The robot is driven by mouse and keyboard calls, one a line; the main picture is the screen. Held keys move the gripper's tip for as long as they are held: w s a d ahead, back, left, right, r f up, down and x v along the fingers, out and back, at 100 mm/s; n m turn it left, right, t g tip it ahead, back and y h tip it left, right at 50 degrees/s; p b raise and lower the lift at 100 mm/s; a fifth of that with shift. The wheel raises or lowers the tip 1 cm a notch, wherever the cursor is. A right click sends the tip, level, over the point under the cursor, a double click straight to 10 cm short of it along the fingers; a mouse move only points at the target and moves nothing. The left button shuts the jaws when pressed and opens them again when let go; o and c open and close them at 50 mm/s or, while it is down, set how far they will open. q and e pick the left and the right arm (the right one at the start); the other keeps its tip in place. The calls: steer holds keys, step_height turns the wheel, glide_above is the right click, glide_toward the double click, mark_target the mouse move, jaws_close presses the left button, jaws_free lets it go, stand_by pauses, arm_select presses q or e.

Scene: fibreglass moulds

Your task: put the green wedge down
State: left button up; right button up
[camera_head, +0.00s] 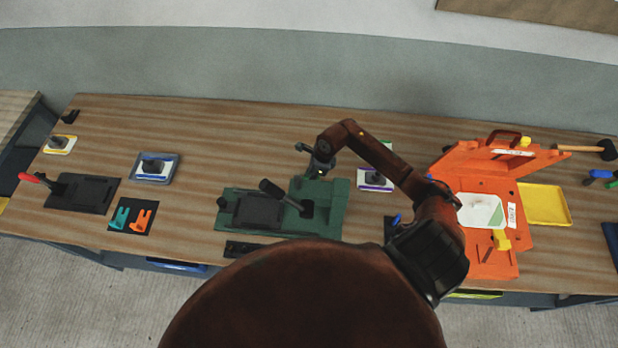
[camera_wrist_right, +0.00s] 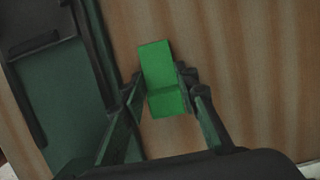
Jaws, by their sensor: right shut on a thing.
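A bright green wedge (camera_wrist_right: 158,68) is held between the fingertips of my right gripper (camera_wrist_right: 161,80) in the right wrist view. Wooden tabletop lies behind it, and I cannot tell whether it touches the wood. In the head view my right gripper (camera_head: 318,167) is over the back edge of a dark green mould fixture (camera_head: 332,218); the wedge cannot be made out there. The fixture's edge also shows in the right wrist view (camera_wrist_right: 62,100), left of the wedge and apart from it. My left gripper is not in view.
An orange mould (camera_head: 490,262) with a raised lid stands right, beside a yellow tray (camera_head: 545,204). A white-and-purple block (camera_head: 375,181) is close to my right forearm. Bare wood is behind the fixture.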

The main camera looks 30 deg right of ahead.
steer(key=shift+f, duration=0.2)
steer(key=o, duration=1.1)
steer(key=shift+r, duration=0.1)
steer(key=shift+o, duration=0.2)
steer(key=shift+r, duration=0.15)
